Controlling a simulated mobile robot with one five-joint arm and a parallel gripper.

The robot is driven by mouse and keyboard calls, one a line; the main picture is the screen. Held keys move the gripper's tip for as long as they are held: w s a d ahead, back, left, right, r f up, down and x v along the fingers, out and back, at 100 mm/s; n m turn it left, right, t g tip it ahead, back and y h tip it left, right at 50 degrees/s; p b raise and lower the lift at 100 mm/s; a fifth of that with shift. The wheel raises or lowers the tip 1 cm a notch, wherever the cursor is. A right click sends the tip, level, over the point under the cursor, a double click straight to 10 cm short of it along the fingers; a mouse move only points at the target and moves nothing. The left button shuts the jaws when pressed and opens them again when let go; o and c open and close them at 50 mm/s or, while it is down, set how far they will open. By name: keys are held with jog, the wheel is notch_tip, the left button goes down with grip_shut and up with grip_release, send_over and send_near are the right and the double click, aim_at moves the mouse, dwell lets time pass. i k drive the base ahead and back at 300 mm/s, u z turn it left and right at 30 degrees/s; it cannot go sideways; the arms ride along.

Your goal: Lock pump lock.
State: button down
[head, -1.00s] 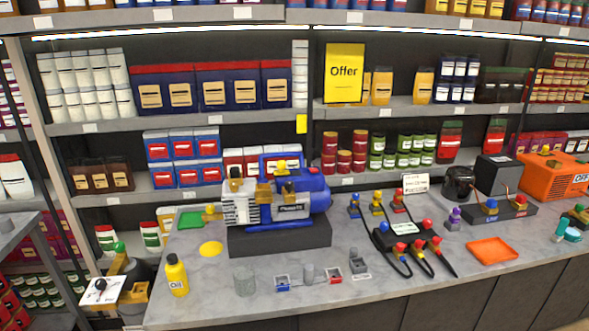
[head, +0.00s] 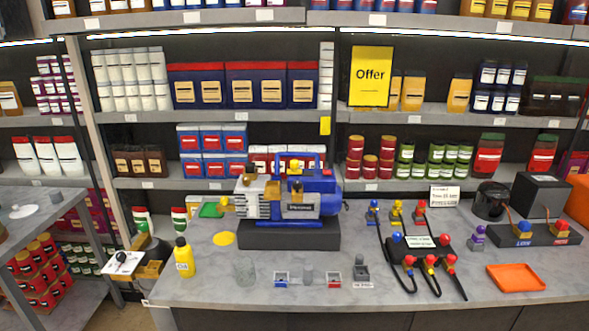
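The vacuum pump (head: 300,207) stands on a dark block (head: 291,236) on the grey counter, left of centre. Its body is blue with a white-grey finned part at the left and a blue carrying handle on top. A small dark grey lever-like fixture (head: 361,271) with a label stands on the counter in front. My gripper is not in view.
A yellow bottle (head: 183,258), a clear glass (head: 244,273) and small blue and red blocks stand along the front. Knobs and cables, a black device and an orange tray (head: 515,278) are at right. Stocked shelves rise behind. A side table (head: 42,225) stands at left.

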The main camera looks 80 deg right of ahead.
aim_at(293, 164)
jog(key=u, duration=0.1)
jog(key=i, duration=0.95)
jog(key=z, duration=0.05)
